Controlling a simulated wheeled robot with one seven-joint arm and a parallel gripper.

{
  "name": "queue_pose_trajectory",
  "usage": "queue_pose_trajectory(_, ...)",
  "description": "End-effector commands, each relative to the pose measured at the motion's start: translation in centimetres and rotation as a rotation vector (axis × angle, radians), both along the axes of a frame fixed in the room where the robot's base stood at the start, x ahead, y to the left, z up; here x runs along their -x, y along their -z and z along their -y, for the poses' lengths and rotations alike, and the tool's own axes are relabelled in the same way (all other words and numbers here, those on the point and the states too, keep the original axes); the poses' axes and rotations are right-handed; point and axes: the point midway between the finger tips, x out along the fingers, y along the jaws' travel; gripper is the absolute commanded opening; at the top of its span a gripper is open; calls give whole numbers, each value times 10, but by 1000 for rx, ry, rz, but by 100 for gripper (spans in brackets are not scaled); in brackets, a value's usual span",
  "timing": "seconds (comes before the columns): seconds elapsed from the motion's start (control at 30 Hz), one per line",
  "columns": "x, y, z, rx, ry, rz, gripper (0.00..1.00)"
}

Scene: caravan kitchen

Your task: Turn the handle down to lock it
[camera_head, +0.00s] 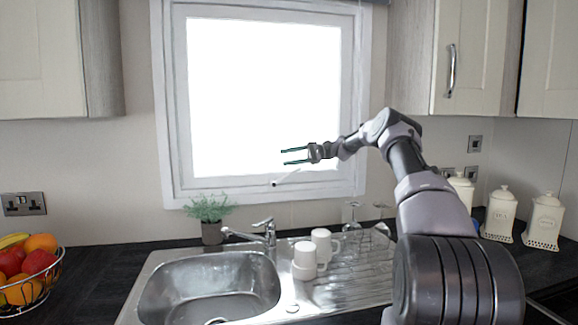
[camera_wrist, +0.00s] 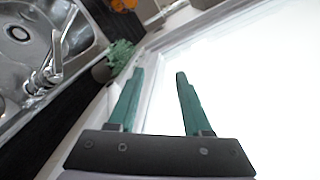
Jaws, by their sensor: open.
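The window handle (camera_head: 286,178) is a small pale lever at the bottom of the window frame (camera_head: 235,185), slanting down to the left to a dark tip. My gripper (camera_head: 284,157) is in front of the bright pane, just above the handle in the picture. Its two green fingers point left, apart, with nothing between them. In the wrist view my gripper (camera_wrist: 160,72) is also open and empty, with the pane and white frame behind it. I cannot make out the handle in the wrist view. The gap in depth between fingers and handle is unclear.
Below the window are a potted plant (camera_head: 209,211), a tap (camera_head: 268,232) and a steel sink (camera_head: 155,288). White mugs (camera_head: 306,259) and upturned glasses (camera_head: 352,217) stand on the drainer. Canisters (camera_head: 500,214) are at the right and a fruit bowl (camera_head: 40,298) at the left.

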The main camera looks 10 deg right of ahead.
Motion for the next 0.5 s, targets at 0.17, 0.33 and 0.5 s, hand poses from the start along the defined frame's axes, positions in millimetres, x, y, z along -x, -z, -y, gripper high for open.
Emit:
queue_pose_trajectory(0.17, 0, 0, 0, 0, 0, 0, 50)
queue_pose_trajectory(0.33, 2, 2, -7, 33, -11, 5, 0)
queue_pose_trajectory(0.5, 18, 14, -49, 311, -92, 59, 0)
